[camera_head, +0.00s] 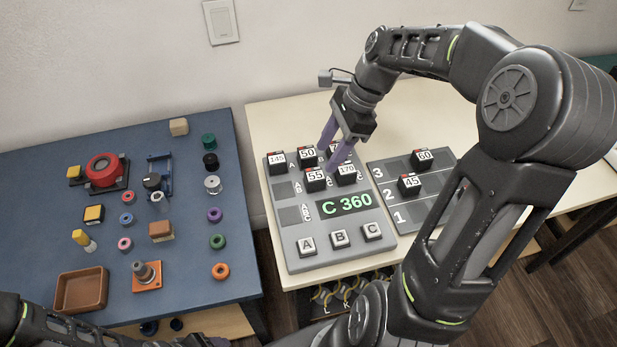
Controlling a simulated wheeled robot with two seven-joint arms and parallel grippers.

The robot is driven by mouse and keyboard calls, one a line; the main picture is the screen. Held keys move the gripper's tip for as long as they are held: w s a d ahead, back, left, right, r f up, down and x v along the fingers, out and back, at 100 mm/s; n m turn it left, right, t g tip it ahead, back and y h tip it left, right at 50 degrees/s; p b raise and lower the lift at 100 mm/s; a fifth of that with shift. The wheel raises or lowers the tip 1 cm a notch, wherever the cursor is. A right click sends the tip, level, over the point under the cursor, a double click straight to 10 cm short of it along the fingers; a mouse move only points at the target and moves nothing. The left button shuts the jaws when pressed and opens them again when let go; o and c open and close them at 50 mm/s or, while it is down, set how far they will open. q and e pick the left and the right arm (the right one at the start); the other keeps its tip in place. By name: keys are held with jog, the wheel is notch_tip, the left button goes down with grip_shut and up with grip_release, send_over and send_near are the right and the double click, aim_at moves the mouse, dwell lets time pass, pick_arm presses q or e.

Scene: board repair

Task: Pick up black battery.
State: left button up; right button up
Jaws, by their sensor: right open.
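Black batteries with white number labels and red marks sit on a grey board (290,258). They are 145 (277,163), 50 (307,155), 55 (316,180), 170 (347,174), and one partly hidden behind the fingers. Two more, 60 (424,159) and 45 (409,185), sit on a second grey board (432,206) numbered 1 to 3. My right gripper (329,158) is open, its purple fingers pointing down among the 50, 55 and 170 batteries. I cannot tell whether it touches one. My left arm shows at the bottom left edge; its gripper (216,342) is barely visible.
A gap separates the tables. My right arm covers the right side.

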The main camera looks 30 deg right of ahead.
aim_at(315, 174)
jog(key=shift+w+a, duration=0.1)
jog(key=shift+a, duration=0.05)
jog(key=shift+x, duration=1.3)
jog(key=shift+x, duration=2.6)
grip_shut()
